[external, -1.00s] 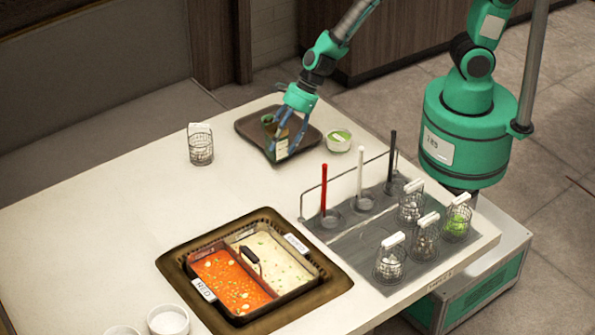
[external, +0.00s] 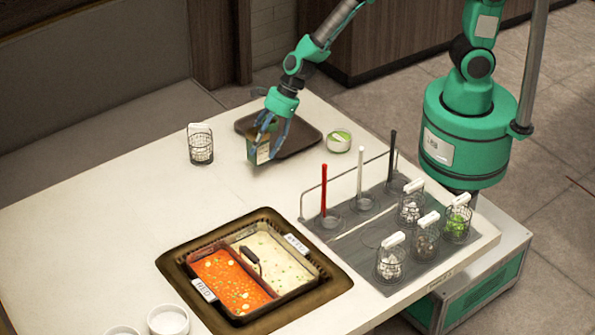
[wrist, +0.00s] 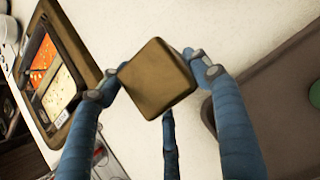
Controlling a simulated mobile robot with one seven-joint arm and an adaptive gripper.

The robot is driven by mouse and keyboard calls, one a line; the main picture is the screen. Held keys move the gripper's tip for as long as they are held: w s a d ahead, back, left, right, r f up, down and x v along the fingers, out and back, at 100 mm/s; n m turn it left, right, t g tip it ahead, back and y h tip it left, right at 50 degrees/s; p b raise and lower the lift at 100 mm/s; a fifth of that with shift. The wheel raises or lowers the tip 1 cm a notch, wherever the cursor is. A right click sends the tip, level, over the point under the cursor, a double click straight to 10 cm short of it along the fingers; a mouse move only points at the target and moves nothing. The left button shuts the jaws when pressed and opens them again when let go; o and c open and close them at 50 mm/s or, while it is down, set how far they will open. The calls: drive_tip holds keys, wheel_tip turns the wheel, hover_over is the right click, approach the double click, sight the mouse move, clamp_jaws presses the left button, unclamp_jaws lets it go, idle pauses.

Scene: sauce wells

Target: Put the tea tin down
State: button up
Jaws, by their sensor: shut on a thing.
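The tea tin (external: 263,154) is a small dark green box with a pale label. It also shows from above as a brown square-topped block in the wrist view (wrist: 157,78). My gripper (external: 262,138) is shut on it, with blue fingers around its sides, also seen in the wrist view (wrist: 158,85). The tin looks upright at the near left edge of the dark tray (external: 309,139). I cannot tell whether its base touches the table. The fingers hide part of it.
A green-topped bowl (external: 340,141) stands right of the tray. An empty wire basket (external: 201,149) stands to the left. The two-part soup pot (external: 240,312) and a rack with several baskets (external: 375,239) are nearer.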

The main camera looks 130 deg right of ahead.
sight(262, 153)
drive_tip(key=shift+f+b, duration=0.75)
drive_tip(key=shift+f, duration=0.95)
drive_tip(key=shift+f, duration=0.1)
drive_tip(key=shift+f, duration=0.1)
drive_tip(key=o, duration=1.3)
drive_tip(key=shift+r, duration=0.3)
drive_tip(key=p+v, duration=0.3)
drive_tip(key=v, duration=0.8)
drive_tip(key=shift+s+r, duration=0.25)
drive_tip(key=shift+r, duration=0.05)
